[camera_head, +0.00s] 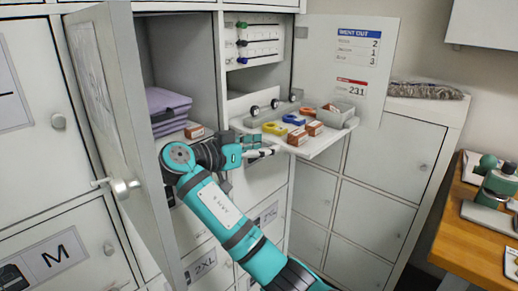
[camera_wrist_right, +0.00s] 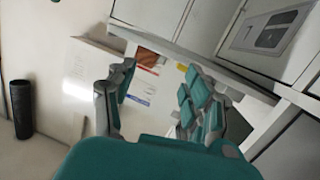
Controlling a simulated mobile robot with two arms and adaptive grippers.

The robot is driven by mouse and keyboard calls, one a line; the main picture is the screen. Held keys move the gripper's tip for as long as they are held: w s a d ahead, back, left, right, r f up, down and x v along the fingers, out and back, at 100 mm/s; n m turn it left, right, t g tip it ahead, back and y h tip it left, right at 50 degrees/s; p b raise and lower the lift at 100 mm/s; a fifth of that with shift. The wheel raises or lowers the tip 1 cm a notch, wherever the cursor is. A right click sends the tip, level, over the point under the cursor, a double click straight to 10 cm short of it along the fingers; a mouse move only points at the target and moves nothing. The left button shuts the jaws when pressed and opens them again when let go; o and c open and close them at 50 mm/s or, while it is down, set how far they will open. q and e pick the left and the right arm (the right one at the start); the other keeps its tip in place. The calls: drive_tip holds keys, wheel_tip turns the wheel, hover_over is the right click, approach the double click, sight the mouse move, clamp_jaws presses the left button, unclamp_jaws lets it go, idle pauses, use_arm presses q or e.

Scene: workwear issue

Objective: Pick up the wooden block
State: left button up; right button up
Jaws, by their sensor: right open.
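My right gripper (camera_head: 262,151) is at the left front edge of a white pull-out shelf (camera_head: 333,142), with its fingers pointing right. In the right wrist view the gripper (camera_wrist_right: 158,95) is open, with nothing visible between its fingers. On the shelf lie several reddish-brown blocks, including one at the front (camera_head: 297,137) and another beside it (camera_head: 314,128). A similar one (camera_head: 194,131) lies in the open locker at left. I cannot tell which is the wooden block. My left gripper is not in view.
Yellow (camera_head: 275,128) and blue (camera_head: 294,119) items and a grey tray (camera_head: 339,117) share the shelf. Folded purple garments (camera_head: 166,105) lie in the locker. Its open door (camera_head: 108,110) stands left of my arm. A wooden table (camera_head: 470,235) is at right.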

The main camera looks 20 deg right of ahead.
sight(298, 132)
drive_tip(key=shift+m+g, duration=0.3)
drive_tip(key=shift+m, duration=0.6)
drive_tip(key=d, duration=0.2)
drive_tip(key=d+r+p, duration=0.1)
drive_tip(key=d, duration=0.2)
drive_tip(key=shift+s+d+r+p, duration=0.1)
drive_tip(key=shift+d+r+p, duration=0.25)
drive_tip(key=shift+p, duration=0.05)
drive_tip(key=p+x, duration=0.2)
drive_tip(key=x, duration=0.3)
drive_tip(key=shift+d+r, duration=0.1)
drive_tip(key=shift+d, duration=0.15)
drive_tip(key=shift+a, duration=0.15)
drive_tip(key=shift+c, duration=0.5)
drive_tip(key=c, duration=0.7)
drive_tip(key=shift+c, duration=0.3)
drive_tip(key=shift+r, duration=0.1)
